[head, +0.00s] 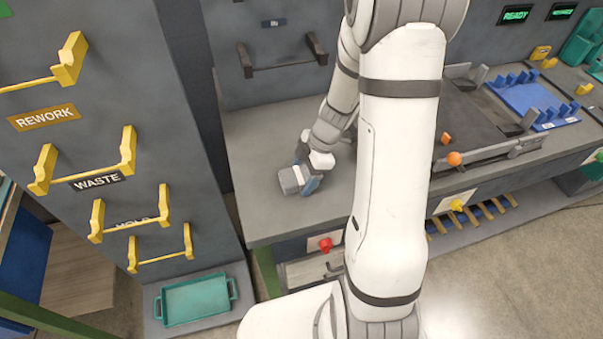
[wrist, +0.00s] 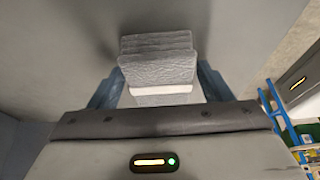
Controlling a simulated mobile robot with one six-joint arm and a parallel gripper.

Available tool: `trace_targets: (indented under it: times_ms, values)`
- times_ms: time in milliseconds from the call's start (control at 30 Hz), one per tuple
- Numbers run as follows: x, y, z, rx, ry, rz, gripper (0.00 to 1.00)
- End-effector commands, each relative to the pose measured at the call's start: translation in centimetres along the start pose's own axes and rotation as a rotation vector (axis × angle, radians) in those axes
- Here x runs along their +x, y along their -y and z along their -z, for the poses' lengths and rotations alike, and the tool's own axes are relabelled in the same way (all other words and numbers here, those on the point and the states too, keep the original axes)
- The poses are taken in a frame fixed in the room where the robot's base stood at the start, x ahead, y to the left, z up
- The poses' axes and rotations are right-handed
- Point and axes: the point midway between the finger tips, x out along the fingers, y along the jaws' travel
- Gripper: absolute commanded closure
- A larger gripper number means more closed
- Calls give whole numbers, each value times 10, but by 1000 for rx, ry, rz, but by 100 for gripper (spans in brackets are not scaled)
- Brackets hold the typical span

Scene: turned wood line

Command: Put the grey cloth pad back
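The grey cloth pad (head: 291,181) is a small folded block with a pale band around it, at the left part of the grey bench (head: 262,132). My gripper (head: 308,182) is at the pad, with a blue finger showing beside it. In the wrist view the layered pad (wrist: 158,62) sits between the two blue fingers (wrist: 160,88), which lie close against its sides. The gripper looks shut on it. The lower end of the pad is hidden behind the gripper body. I cannot tell whether the pad touches the bench.
A grey panel with yellow handles and REWORK (head: 44,117) and WASTE (head: 97,181) labels stands at left. A teal tray (head: 195,300) lies low beside it. A blue rack (head: 533,102) and an orange knob (head: 454,158) are at right. Bench around the pad is clear.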

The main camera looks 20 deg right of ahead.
Motion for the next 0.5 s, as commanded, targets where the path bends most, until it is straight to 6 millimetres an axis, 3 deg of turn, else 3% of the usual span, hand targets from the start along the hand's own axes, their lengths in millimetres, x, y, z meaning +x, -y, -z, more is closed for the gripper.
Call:
trace_targets:
  times_ms: [367, 500]
  values:
    - [-2, 0, 1, 0, 0, 1, 21]
    - [-14, -1, 1, -1, -1, -4, 21]
